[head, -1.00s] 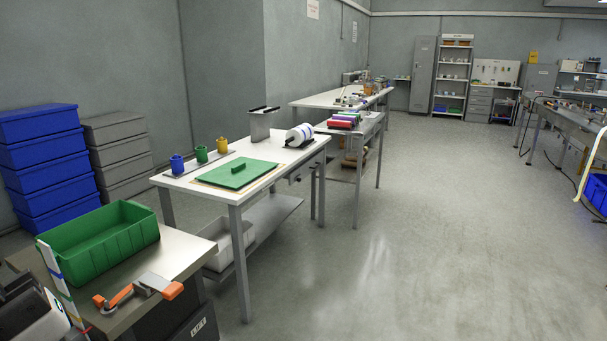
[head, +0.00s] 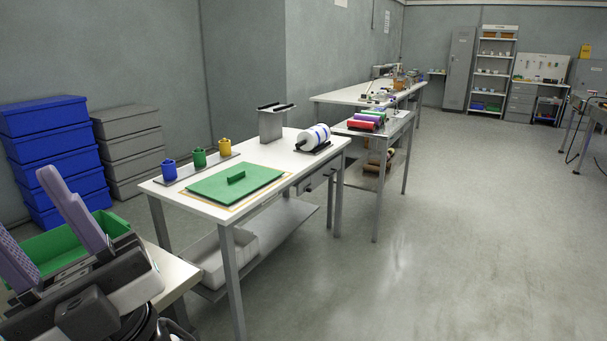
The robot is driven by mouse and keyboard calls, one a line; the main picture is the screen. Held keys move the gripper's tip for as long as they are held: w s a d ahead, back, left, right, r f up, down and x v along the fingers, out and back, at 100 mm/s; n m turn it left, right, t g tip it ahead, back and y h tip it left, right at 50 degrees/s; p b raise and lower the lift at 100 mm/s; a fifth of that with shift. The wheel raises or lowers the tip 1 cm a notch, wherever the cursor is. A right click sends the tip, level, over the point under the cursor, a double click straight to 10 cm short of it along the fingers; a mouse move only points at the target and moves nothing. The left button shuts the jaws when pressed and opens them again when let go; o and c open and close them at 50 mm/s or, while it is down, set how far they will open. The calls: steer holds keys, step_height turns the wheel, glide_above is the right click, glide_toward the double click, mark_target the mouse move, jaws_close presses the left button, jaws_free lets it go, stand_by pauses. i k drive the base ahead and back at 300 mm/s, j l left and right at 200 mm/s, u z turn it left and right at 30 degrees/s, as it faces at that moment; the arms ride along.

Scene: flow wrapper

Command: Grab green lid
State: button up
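The green lid (head: 234,183) is a flat green rectangle with a raised bar handle (head: 236,177). It lies on a thin tan-edged board on the white table (head: 168,190) in the middle left of the head view. My gripper (head: 40,228) is at the lower left, well apart from the lid and nearer to me. Its two light purple fingers stand spread apart with nothing seen between them. It covers part of the green bin (head: 58,247) behind it.
Blue, green and yellow cups (head: 198,157) stand on a strip along the table's back left. A grey metal holder (head: 271,124) and a white roll (head: 312,136) stand at the far end. Blue boxes (head: 55,160) are stacked by the wall. The floor (head: 400,270) right of the table is clear.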

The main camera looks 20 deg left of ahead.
mark_target(226, 187)
steer(key=i, duration=2.6)
steer(key=i+u, duration=0.15)
steer(key=i, duration=0.4)
steer(key=i+l+u, duration=0.1)
steer(key=i, duration=0.5)
steer(key=u, duration=3.5)
steer(key=k, duration=0.05)
